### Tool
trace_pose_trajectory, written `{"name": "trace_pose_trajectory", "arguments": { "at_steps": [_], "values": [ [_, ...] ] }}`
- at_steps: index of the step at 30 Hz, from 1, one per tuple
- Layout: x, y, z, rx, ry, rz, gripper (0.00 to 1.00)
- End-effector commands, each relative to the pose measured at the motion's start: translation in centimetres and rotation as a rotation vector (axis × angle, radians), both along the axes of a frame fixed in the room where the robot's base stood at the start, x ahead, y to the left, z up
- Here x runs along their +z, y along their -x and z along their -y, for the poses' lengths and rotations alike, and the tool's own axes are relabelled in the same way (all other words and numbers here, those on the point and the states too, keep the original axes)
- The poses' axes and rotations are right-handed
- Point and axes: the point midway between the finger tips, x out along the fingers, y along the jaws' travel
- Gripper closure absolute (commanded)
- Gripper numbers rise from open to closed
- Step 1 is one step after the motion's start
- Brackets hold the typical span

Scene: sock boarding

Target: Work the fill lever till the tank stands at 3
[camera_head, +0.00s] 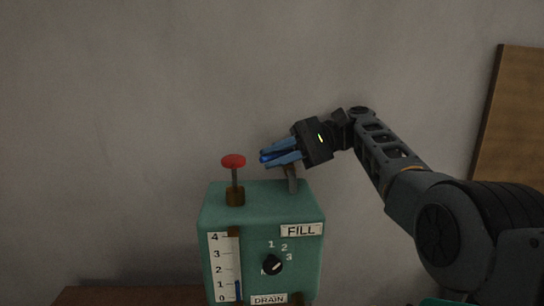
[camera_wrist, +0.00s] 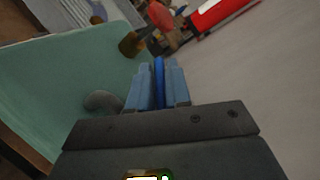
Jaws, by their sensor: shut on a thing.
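A green tank box (camera_head: 215,213) stands in front of me with a FILL label (camera_head: 301,230) on its face. Its gauge (camera_head: 218,262) is marked 0 to 4, and the blue column (camera_head: 239,290) stands at about 1. The fill lever rises from the box's top right on a grey stem (camera_head: 292,181). My gripper (camera_head: 270,158) is shut on the lever's blue handle (camera_wrist: 159,80), above the box top. The handle lies between both fingers in the wrist view; the fingers hide part of the lever.
A red-topped plunger (camera_head: 234,161) stands on the box left of my gripper. A black dial (camera_head: 272,265) numbered around its rim is on the front, above a DRAIN label (camera_head: 268,299). A wooden board (camera_head: 515,130) is at the right.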

Motion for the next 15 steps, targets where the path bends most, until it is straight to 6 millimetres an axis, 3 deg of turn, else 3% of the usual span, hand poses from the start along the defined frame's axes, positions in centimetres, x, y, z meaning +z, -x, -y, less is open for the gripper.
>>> {"name": "trace_pose_trajectory", "arguments": {
  "at_steps": [9, 10, 15],
  "values": [
    [-0.11, -0.01, 0.06, 0.0, 0.002, -0.002, 1.0],
    [-0.1, -0.01, 0.04, 0.0, 0.002, -0.002, 0.8],
    [-0.08, -0.02, 0.02, -0.001, 0.002, -0.001, 0.76]
  ]
}}
